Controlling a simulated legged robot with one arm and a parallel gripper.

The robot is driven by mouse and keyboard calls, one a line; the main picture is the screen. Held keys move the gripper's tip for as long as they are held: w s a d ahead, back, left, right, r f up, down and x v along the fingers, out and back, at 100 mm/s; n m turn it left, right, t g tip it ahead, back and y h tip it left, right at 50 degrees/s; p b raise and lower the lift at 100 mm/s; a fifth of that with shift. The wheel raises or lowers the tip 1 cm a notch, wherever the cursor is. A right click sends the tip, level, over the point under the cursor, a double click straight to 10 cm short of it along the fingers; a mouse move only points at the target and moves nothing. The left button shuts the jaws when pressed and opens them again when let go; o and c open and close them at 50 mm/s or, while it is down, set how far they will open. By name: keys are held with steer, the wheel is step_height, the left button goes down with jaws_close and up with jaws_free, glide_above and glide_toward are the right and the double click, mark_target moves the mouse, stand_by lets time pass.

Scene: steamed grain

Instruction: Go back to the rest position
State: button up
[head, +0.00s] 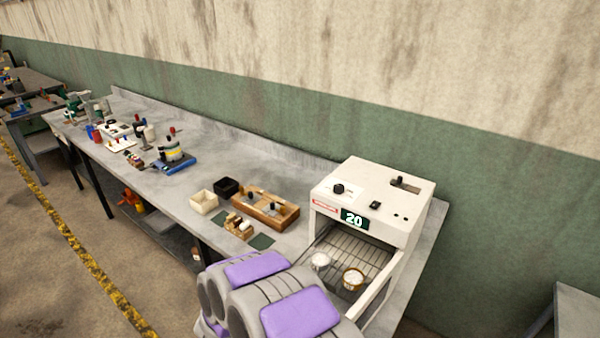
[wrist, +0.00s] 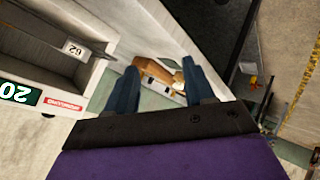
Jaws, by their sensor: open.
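My gripper (wrist: 158,92) shows in the wrist view with its two dark blue fingers spread apart and nothing between them. Beyond the fingers lies the wooden tray (wrist: 150,68) on the bench. In the head view my grey and purple arm is folded low in front of the bench, and the gripper itself does not show there. A white steamer oven (head: 375,200) with a display reading 20 stands open-fronted at the bench's right end. On its wire rack sit a white cup (head: 320,260) and a gold-rimmed cup (head: 353,278).
The grey bench (head: 215,150) runs along the wall. It holds a wooden tray (head: 265,210), a cream box (head: 204,202), a black box (head: 227,187) and a blue-based device (head: 175,158). A yellow-black floor stripe (head: 75,245) runs along clear floor at left.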

steer(key=s+d+r+m+g+y+b, duration=0.1)
steer(key=s+r+g+y, duration=0.25)
steer(key=r, duration=0.45)
steer(key=s+r+g+y+b, duration=0.1)
steer(key=s+r+g+y, duration=0.1)
steer(key=s+r+y, duration=0.4)
steer(key=s+d+r+m+g+h, duration=0.2)
steer(key=s+d+r+g+h, duration=0.1)
steer(key=s+d, duration=0.9)
steer(key=s+d+r+m+g+h+b, duration=0.1)
steer(key=s+d+r+m+g+h, duration=0.2)
steer(key=s+d, duration=0.9)
steer(key=s+h, duration=0.1)
steer(key=s, duration=0.2)
steer(key=shift+s+d+r, duration=0.15)
steer(key=shift+d+r, duration=0.05)
steer(key=shift+r, duration=0.1)
